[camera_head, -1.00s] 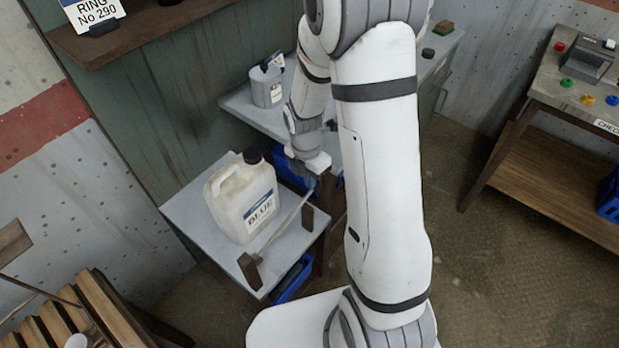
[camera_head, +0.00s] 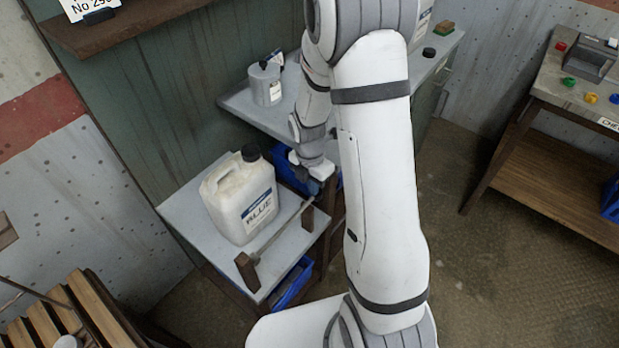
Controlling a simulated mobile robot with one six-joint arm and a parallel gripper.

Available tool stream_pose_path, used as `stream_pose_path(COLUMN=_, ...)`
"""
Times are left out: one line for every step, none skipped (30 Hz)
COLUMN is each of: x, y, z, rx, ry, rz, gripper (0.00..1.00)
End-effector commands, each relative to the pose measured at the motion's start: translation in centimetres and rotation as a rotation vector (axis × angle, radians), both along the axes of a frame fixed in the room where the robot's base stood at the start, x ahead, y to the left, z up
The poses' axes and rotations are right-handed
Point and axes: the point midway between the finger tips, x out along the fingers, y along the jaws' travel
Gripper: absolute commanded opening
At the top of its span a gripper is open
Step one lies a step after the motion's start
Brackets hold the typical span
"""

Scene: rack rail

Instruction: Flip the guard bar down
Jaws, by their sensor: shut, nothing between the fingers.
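The guard bar (camera_head: 282,229) is a thin grey bar along the front edge of the small grey table. It runs from a dark near post (camera_head: 247,272) to a dark far post (camera_head: 308,219). Its far end is low, at about the top of the far post; I cannot tell whether it is fully seated. My gripper (camera_head: 316,187) is shut and empty, just above the far end of the bar. The fingertips are small and partly hidden, so I cannot tell whether they touch it. A white jug labelled BLUE (camera_head: 240,198) stands behind the bar.
A grey bench (camera_head: 236,106) with a grey can (camera_head: 266,86) lies behind the table. Blue bins (camera_head: 294,283) sit below. A workbench with coloured knobs (camera_head: 590,98) stands at right. Open floor (camera_head: 500,275) lies right of my arm.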

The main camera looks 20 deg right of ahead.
Motion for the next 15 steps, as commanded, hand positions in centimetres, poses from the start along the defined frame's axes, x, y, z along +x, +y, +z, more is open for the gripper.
stream_pose_path(x=-0.4, y=0.1, z=-0.2, rx=0.000, ry=0.010, rz=-0.001, gripper=0.00)
stream_pose_path(x=-0.5, y=0.2, z=0.0, rx=0.000, ry=0.010, rz=0.000, gripper=0.00)
stream_pose_path(x=-0.6, y=0.4, z=0.5, rx=0.000, ry=0.009, rz=0.000, gripper=0.00)
stream_pose_path(x=-0.6, y=0.6, z=0.9, rx=0.000, ry=0.009, rz=0.000, gripper=0.00)
stream_pose_path(x=-0.7, y=0.8, z=1.4, rx=0.000, ry=0.008, rz=0.001, gripper=0.00)
stream_pose_path(x=-0.8, y=1.1, z=2.1, rx=0.000, ry=0.006, rz=0.001, gripper=0.00)
stream_pose_path(x=-0.9, y=1.4, z=2.7, rx=0.000, ry=0.004, rz=0.000, gripper=0.00)
stream_pose_path(x=-1.0, y=1.7, z=3.4, rx=-0.001, ry=0.002, rz=0.000, gripper=0.00)
stream_pose_path(x=-1.1, y=2.1, z=4.3, rx=0.000, ry=-0.001, rz=0.000, gripper=0.00)
stream_pose_path(x=-0.8, y=2.0, z=4.6, rx=-0.001, ry=-0.006, rz=-0.003, gripper=0.00)
stream_pose_path(x=-0.6, y=1.8, z=5.2, rx=-0.001, ry=-0.008, rz=-0.004, gripper=0.00)
stream_pose_path(x=-0.4, y=1.6, z=6.1, rx=-0.001, ry=-0.008, rz=-0.005, gripper=0.00)
stream_pose_path(x=-0.2, y=1.5, z=6.8, rx=-0.001, ry=-0.009, rz=-0.005, gripper=0.00)
stream_pose_path(x=-0.1, y=1.4, z=7.5, rx=-0.001, ry=-0.008, rz=-0.006, gripper=0.00)
stream_pose_path(x=0.0, y=1.3, z=8.4, rx=-0.001, ry=-0.007, rz=-0.005, gripper=0.00)
